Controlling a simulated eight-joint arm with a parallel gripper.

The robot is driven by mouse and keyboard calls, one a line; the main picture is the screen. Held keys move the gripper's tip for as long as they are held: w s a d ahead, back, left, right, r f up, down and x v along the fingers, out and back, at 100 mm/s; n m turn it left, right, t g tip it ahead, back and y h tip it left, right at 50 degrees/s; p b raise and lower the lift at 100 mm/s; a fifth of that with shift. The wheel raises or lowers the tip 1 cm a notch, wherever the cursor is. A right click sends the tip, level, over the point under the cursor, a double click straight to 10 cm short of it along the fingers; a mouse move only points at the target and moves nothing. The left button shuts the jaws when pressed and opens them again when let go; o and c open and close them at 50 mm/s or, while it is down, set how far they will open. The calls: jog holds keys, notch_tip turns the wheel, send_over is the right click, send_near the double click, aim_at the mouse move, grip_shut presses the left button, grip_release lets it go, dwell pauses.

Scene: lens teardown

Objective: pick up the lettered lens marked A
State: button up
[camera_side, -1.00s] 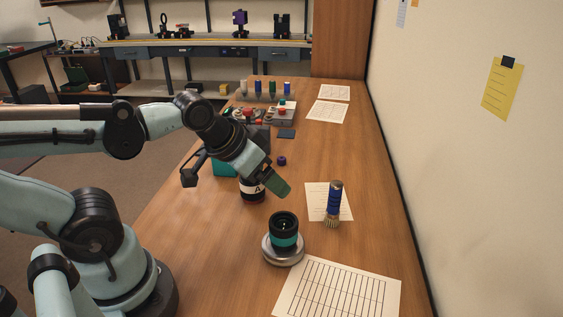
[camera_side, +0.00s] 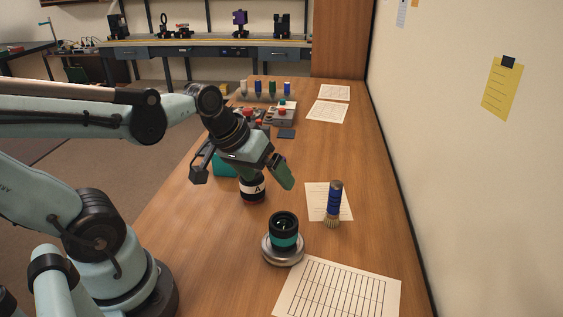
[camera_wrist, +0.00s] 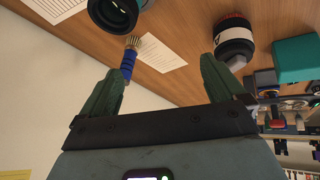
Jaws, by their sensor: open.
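The lens marked A (camera_side: 253,190) is a dark cylinder with a white band bearing the letter A. It stands upright on the wooden table, with its top partly hidden by my gripper in the side view. In the wrist view, the lens (camera_wrist: 234,38) is at the upper right, just beyond the right finger and not between the fingers. My gripper (camera_side: 242,182) is open and empty, tilted downward, with its green fingers spread wide.
A black and teal lens (camera_side: 284,231) sits on a round silver base (camera_side: 283,252) nearer the front. A teal box (camera_side: 222,166) is behind lens A. A ruled sheet (camera_side: 338,290) lies in front.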

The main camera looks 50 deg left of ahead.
jog(key=w+a+f+n+g+h, duration=0.1)
jog(key=w+a+f+n+h, duration=0.1)
jog(key=a+n, duration=0.35)
jog(key=n+h, duration=0.3)
jog(key=n, duration=0.4)
send_over(252, 186)
jog(key=w+d, duration=0.1)
jog(key=f, duration=0.1)
jog(key=a+n+h, duration=0.1)
jog(key=a+f+n+t, duration=0.1)
jog(key=a+n, duration=0.1)
jog(key=a+n+h, duration=0.1)
jog(key=n, duration=0.1)
jog(key=shift+s+a+f+t+h, duration=0.3)
jog(key=shift+a, duration=0.1)
jog(key=s+a+n, duration=0.1)
jog(key=s+a+f+n+t+h, duration=0.1)
jog(key=n, duration=0.1)
jog(key=s+a+n+h, duration=0.1)
jog(key=a, duration=0.1)
jog(key=shift+f+t, duration=0.3)
jog(key=shift+t, duration=0.1)
jog(key=x, duration=0.7)
jog(key=shift+w+d, duration=0.1)
jog(key=shift+w, duration=0.05)
jog(key=shift+c, duration=0.2)
jog(key=c, duration=1.5)
